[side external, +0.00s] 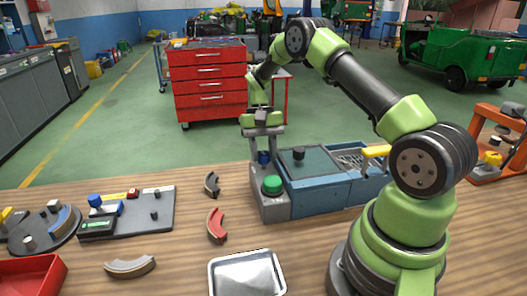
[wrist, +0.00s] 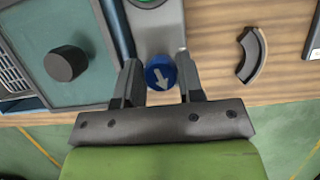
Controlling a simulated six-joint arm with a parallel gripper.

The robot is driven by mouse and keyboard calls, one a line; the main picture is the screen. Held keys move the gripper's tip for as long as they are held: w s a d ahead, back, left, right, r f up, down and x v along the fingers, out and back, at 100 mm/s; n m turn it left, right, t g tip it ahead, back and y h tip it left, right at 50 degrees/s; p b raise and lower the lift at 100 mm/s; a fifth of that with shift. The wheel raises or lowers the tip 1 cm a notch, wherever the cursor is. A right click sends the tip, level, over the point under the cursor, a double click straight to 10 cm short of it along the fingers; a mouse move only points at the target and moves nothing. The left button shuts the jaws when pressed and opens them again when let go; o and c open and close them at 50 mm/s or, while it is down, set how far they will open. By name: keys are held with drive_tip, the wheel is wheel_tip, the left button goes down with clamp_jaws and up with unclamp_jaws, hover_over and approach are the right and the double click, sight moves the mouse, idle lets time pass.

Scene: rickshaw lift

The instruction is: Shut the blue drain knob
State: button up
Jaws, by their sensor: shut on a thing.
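The blue drain knob (wrist: 160,73) shows in the wrist view as a round blue cap with a white arrow, which points down and slightly right in the picture. My gripper (wrist: 158,70) is shut on it, with one dark finger on each side. In the side view the knob (side external: 264,157) is a small blue shape on the grey end panel of the blue-grey machine (side external: 330,185). My gripper (side external: 262,138) comes down on it from above there, and its fingers partly hide the knob.
A green button (side external: 272,184) sits on the same panel, close to the knob. A dark knob (side external: 298,153) stands on the machine's lid. Curved pads (side external: 217,225) lie on the wooden bench, with a metal tray (side external: 246,275) in front. A yellow handle (side external: 376,151) is at the machine's right.

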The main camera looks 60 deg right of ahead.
drive_tip(key=shift+m+t, duration=0.5)
drive_tip(key=shift+m, duration=0.8)
drive_tip(key=o, duration=0.9)
